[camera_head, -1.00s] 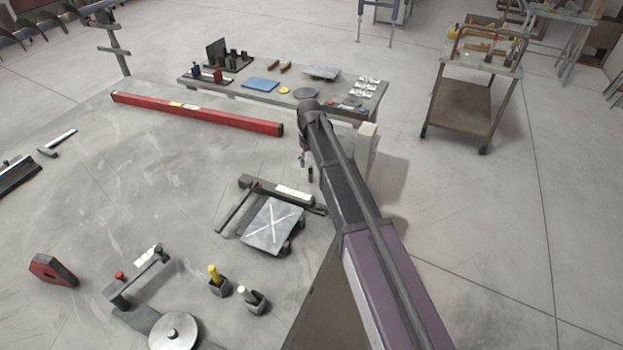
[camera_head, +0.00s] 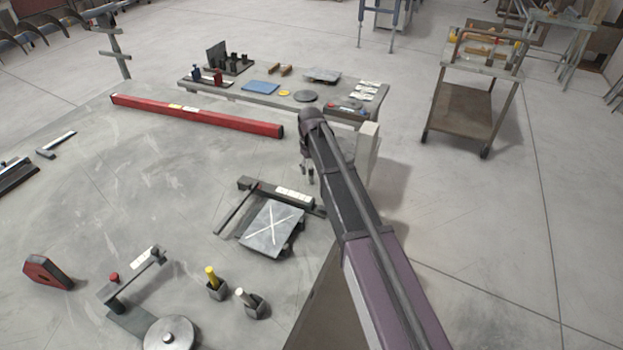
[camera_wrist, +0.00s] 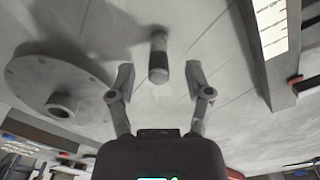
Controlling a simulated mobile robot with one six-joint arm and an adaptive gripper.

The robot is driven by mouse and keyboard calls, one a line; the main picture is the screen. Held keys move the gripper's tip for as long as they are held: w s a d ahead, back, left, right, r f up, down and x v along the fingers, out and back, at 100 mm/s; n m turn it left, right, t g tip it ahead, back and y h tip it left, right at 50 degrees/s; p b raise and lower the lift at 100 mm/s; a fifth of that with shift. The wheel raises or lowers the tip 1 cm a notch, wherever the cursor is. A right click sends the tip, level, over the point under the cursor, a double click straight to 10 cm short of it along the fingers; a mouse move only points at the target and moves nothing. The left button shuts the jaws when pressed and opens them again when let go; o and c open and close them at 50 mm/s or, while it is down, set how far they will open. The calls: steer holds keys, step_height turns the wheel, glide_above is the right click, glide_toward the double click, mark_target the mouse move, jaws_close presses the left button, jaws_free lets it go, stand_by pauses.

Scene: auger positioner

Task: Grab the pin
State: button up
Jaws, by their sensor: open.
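A short round pin (camera_wrist: 158,57), grey with a dark band, shows in the wrist view. It lies between the directions of my two fingertips, ahead of them, with clear space on both sides. My gripper (camera_wrist: 160,80) has its fingers spread and nothing between them touches them. In the head view my gripper (camera_head: 307,174) hangs at the end of my arm, above the table near the plate fixture. The pin cannot be made out in the head view, where my arm covers part of the table.
A flanged disc with a hub (camera_wrist: 60,100) lies left of the pin; a dark bar with a white label (camera_wrist: 268,45) lies right. In the head view, a plate marked with a cross (camera_head: 272,229), a yellow-topped piece (camera_head: 211,277) and a long red beam (camera_head: 196,116) surround open table.

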mark_target(311, 184)
steer(key=shift+f+b, duration=1.55)
steer(key=shift+f, duration=0.35)
jaws_close()
